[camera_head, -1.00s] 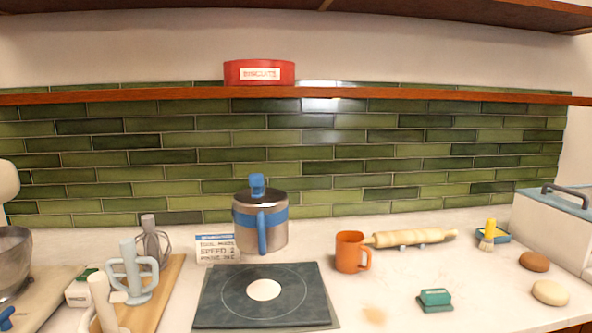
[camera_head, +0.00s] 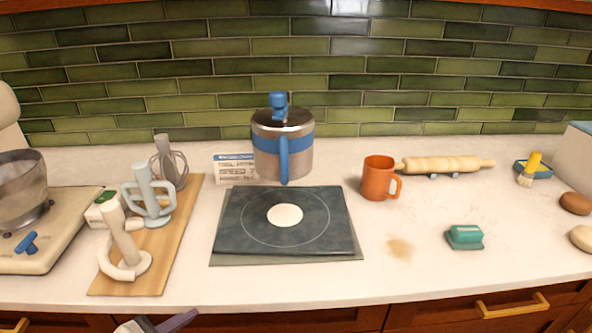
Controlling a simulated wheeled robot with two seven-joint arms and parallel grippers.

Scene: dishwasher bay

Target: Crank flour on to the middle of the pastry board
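The dark pastry board (camera_head: 238,236) lies flat on the counter in the middle of the view. A thin ring is drawn on it, with a pale round disc (camera_head: 285,215) at its centre; I cannot tell if that is a mark or flour. A metal canister with a blue band, likely the flour sifter (camera_head: 265,160), stands upright just behind the board. Its blue handle faces me and a blue knob tops its dark lid. Part of my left gripper (camera_head: 157,324) shows at the bottom edge, well in front of the board and touching nothing visible. My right gripper is out of view.
An orange mug (camera_head: 376,180) stands right of the board, before a rolling pin (camera_head: 445,165). A teal block (camera_head: 465,236) and a tan smudge (camera_head: 399,247) lie nearer. Mixer attachments on a wooden board (camera_head: 179,232) and a mixer (camera_head: 60,235) fill the left. A label card (camera_head: 233,168) stands behind.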

